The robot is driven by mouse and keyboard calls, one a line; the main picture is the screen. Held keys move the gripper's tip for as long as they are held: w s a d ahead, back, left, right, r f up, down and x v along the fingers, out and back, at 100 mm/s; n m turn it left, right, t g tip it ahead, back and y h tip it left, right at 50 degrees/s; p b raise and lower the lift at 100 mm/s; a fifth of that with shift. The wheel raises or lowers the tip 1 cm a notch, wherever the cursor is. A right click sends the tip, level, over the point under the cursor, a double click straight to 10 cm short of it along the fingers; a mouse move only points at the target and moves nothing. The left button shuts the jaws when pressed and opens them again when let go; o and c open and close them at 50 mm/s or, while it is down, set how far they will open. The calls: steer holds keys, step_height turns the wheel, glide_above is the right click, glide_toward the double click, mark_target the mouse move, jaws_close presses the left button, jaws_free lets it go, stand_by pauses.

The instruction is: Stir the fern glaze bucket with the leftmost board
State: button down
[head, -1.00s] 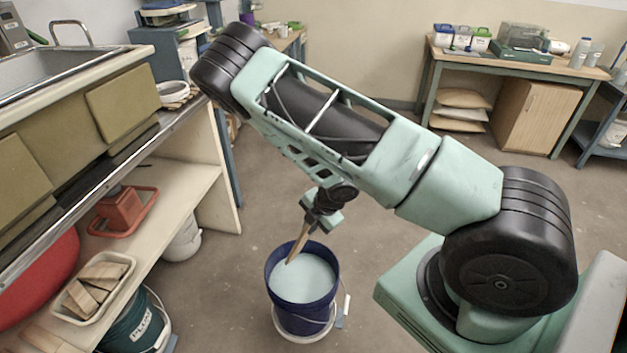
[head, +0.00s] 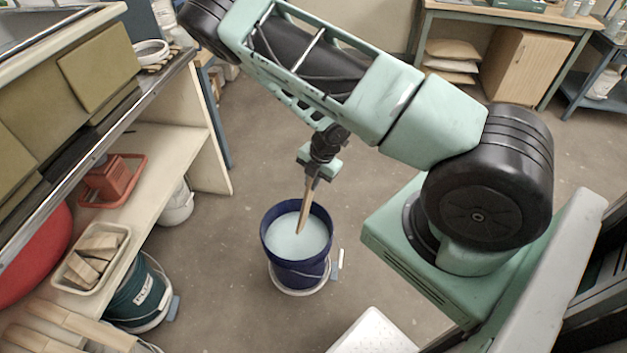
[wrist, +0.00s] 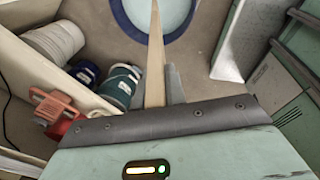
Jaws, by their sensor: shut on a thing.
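My gripper (head: 315,172) is shut on a wooden board (head: 305,205) and holds it nearly upright over a dark blue bucket (head: 298,272). The bucket is full of pale blue-grey glaze, and the board's lower end meets or dips into the glaze surface. In the wrist view the board (wrist: 155,60) runs from the jaws toward the bucket rim (wrist: 150,36). No label reading fern can be made out on this bucket. Several pale boards (head: 70,322) lie at the lower left of the head view.
A shelf unit at left holds a red tray (head: 128,196) and a cream tray (head: 72,285) of wooden blocks. A dark green bucket (head: 135,295) and a white bucket (head: 178,208) stand under it. A white slab (head: 370,335) is at the bottom. Floor around the blue bucket is mostly clear.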

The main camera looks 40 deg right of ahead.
steer(key=shift+w+d+b+x, duration=0.15)
steer(key=shift+d+b+x, duration=0.3)
steer(key=shift+b+x, duration=2)
steer(key=shift+w+d+b+x, duration=0.1)
steer(key=shift+d+b+x, duration=0.75)
steer(key=shift+x, duration=2.9)
steer(key=shift+w+d+b+x, duration=0.1)
steer(key=shift+w+b+x, duration=0.05)
steer(key=shift+b+x, duration=2.5)
steer(key=shift+a+f+p, duration=0.1)
steer(key=shift+f+p, duration=0.45)
